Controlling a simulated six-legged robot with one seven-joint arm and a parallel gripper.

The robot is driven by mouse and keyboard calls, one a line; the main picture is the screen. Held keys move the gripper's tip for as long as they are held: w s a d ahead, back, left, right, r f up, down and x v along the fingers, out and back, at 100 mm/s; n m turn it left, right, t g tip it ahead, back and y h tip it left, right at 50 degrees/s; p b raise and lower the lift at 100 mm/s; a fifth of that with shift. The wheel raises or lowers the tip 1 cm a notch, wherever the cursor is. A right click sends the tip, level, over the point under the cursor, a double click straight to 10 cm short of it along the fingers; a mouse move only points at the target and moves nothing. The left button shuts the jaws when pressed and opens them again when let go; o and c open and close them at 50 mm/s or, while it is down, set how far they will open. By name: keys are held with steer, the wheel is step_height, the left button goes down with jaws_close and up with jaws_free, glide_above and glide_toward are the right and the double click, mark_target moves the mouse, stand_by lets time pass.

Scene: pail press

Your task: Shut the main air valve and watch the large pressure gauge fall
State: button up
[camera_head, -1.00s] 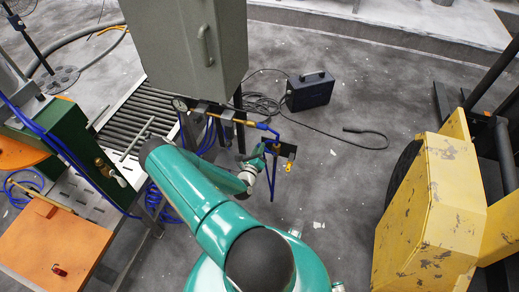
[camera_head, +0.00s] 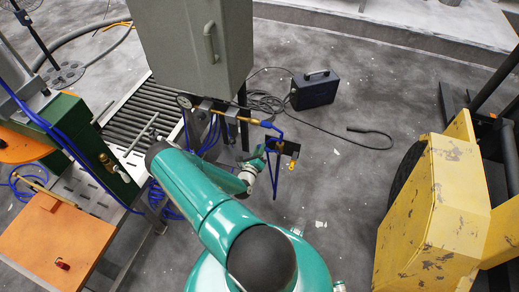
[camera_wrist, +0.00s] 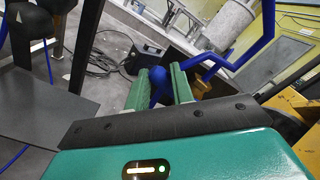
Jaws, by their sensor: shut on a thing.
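The air line is a brass pipe (camera_head: 236,118) below the grey cabinet, with blue fittings at its right end. A small round gauge (camera_head: 184,101) sits at its left end; its needle is too small to read. My gripper (camera_head: 270,150) is at the pipe's right end, partly hidden by my arm. In the wrist view, the green fingers of my gripper (camera_wrist: 160,88) are shut on a blue valve handle (camera_wrist: 157,75) with a rounded end. A blue bar runs from there up and right. The valve body is mostly hidden.
A grey cabinet (camera_head: 196,50) stands over the pipe. A roller conveyor (camera_head: 140,112) and an orange-topped bench (camera_head: 55,235) are on the left. A black case (camera_head: 315,90) with cables lies behind. A yellow forklift (camera_head: 430,210) is on the right, with clear floor between.

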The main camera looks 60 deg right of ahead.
steer(key=shift+f, duration=1)
steer(key=shift+s, duration=0.1)
steer(key=o, duration=0.9)
steer(key=a, duration=0.4)
steer(key=s+a, duration=0.1)
steer(key=a, duration=0.4)
steer(key=s+a, duration=0.1)
steer(key=a, duration=0.3)
steer(key=shift+a, duration=0.35)
steer(key=shift+w+r, duration=0.15)
